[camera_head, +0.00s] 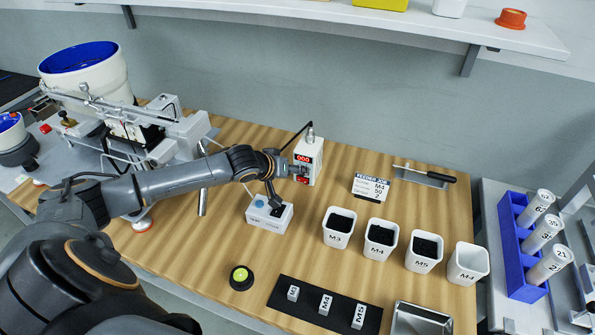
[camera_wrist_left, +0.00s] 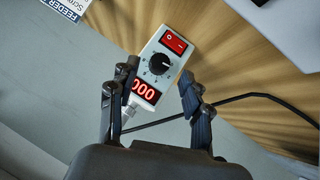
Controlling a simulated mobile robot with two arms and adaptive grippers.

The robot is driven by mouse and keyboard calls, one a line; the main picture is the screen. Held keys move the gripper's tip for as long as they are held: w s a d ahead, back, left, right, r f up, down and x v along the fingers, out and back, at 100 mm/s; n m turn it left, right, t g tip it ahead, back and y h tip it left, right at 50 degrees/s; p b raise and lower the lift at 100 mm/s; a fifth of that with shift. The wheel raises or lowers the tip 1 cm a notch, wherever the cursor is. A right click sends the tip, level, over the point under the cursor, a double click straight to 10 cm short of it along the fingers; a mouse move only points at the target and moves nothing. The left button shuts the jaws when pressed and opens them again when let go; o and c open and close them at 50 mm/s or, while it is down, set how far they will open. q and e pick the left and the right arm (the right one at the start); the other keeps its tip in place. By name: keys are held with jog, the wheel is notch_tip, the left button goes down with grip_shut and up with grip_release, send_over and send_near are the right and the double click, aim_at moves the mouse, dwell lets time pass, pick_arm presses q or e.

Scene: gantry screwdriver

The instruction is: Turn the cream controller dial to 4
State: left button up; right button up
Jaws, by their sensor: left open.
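The cream controller (camera_head: 313,148) stands on the wooden bench near the back, with a cable at its top. In the left wrist view the controller (camera_wrist_left: 150,50) shows a red rocker switch (camera_wrist_left: 173,43), a black round dial (camera_wrist_left: 159,64) and a red display (camera_wrist_left: 145,90) reading 000. The dial has a white pointer mark; its scale is too small to read. My left gripper (camera_head: 292,170) is in front of the controller's face. In the wrist view its open fingers (camera_wrist_left: 158,76) lie on either side of the controller, with the dial between them, apparently not touched. My right gripper is not visible.
A small white box (camera_head: 268,214) with a blue button sits below my left forearm. Labelled bins (camera_head: 339,228), a feeder card (camera_head: 371,188) and a black-handled tool (camera_head: 425,176) lie to the right. A feeder machine (camera_head: 165,135) stands at left. Bench between controller and card is clear.

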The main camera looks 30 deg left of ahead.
pick_arm(q)
jog(key=shift+x, duration=1.35)
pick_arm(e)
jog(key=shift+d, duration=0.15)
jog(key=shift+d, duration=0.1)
pick_arm(q)
grip_shut()
jog(key=shift+r, duration=0.1)
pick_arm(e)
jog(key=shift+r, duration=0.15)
